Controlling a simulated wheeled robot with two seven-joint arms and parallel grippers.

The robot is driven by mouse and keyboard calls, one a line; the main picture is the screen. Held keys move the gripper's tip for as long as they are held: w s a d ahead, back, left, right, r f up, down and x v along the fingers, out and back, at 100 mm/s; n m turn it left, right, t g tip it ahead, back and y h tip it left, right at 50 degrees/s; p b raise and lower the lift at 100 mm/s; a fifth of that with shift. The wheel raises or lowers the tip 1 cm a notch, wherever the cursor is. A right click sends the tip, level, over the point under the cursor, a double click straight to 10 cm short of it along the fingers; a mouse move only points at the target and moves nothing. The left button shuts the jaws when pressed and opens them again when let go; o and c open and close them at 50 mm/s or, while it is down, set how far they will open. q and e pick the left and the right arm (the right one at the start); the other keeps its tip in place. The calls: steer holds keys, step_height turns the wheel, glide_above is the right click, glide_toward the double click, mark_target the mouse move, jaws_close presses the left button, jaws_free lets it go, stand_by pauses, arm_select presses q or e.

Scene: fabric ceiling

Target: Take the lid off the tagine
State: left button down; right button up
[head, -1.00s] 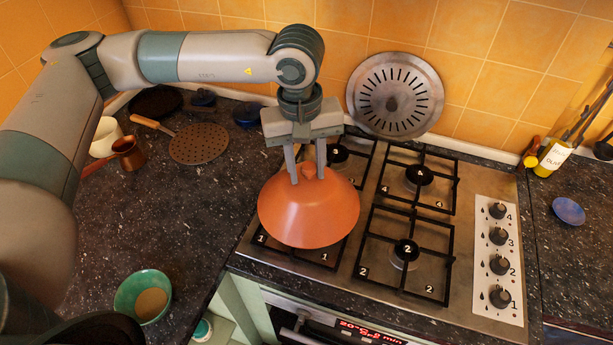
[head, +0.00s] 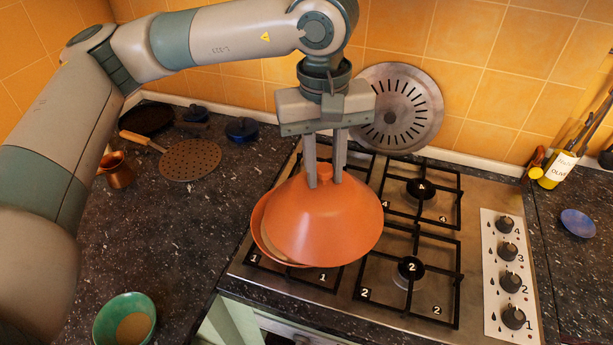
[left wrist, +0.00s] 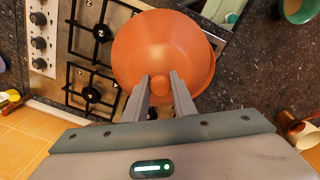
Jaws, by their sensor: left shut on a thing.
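The tagine's orange cone lid (head: 323,220) is held by my left gripper (head: 324,182), which is shut on the knob at its top. The lid is raised and shifted to the right of the tagine base (head: 262,237). The base's orange rim and a strip of its paler inside show at the lid's left edge. The base stands on the front-left burner of the stove. In the left wrist view the lid (left wrist: 158,50) hangs from the fingers (left wrist: 160,82), with the base rim (left wrist: 209,68) showing to its right. My right gripper is not in view.
The stove (head: 470,215) has free grates to the right, with knobs at its right side. A round slotted metal disc (head: 397,108) leans on the tiled wall behind. A green bowl (head: 124,322) stands at the front left. The counter (head: 175,240) left of the stove is largely clear.

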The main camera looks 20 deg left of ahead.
arm_select(q)
steer(key=d+r, duration=0.1)
steer(key=s+d+r+b, duration=0.1)
steer(key=d, duration=0.1)
steer(key=d+r+b, duration=0.1)
steer(key=d, duration=0.1)
steer(key=shift+s+d+r, duration=0.1)
steer(key=shift+s+d, duration=0.15)
steer(key=shift+s+d+r, duration=0.2)
steer(key=shift+d+r, duration=0.3)
steer(key=shift+d, duration=0.05)
